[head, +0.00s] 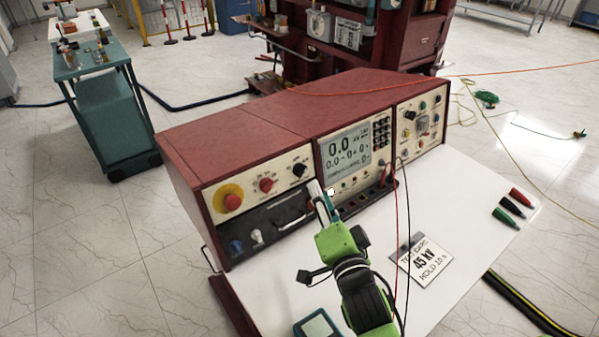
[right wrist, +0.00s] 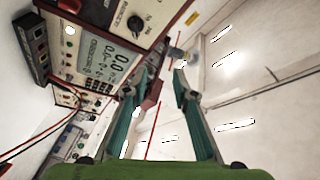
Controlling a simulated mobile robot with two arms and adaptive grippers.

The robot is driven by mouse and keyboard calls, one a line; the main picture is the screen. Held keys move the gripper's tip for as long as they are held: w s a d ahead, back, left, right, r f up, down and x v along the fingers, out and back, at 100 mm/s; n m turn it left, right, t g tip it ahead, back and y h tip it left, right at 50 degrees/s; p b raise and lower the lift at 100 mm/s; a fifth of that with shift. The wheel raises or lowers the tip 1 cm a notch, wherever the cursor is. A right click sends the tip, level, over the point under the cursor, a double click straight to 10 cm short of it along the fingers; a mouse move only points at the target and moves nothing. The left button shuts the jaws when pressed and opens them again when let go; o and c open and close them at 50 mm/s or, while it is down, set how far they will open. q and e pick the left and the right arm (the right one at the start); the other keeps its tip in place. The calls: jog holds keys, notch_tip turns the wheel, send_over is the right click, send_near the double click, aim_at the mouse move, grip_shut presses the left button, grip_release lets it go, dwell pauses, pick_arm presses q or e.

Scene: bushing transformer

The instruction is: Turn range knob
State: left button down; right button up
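The red test console (head: 240,135) has a cream left panel with a red knob (head: 266,185) and a black knob (head: 299,170). The labels are too small to read, so I cannot tell which is the range knob. In the right wrist view, a black knob (right wrist: 135,23) shows at the top, left of the fingers. My right gripper (head: 325,195) is in front of the console, just below and right of the black knob. Its teal fingers (right wrist: 166,78) are apart in the wrist view, with no knob between them. My left gripper is out of view.
A red emergency button (head: 232,202) sits on a yellow disc at the panel's left. The display (head: 347,152) reads 0.0. Red and black leads hang near my right arm.

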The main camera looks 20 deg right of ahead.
aim_at(302, 174)
notch_tip(302, 174, down, 7)
jog(key=w+b, duration=0.2)
jog(key=b, duration=0.4)
jog(key=w, duration=0.4)
jog(key=w+p, duration=0.1)
jog(key=w, duration=0.7)
jog(key=shift+w+d, duration=0.25)
grip_shut()
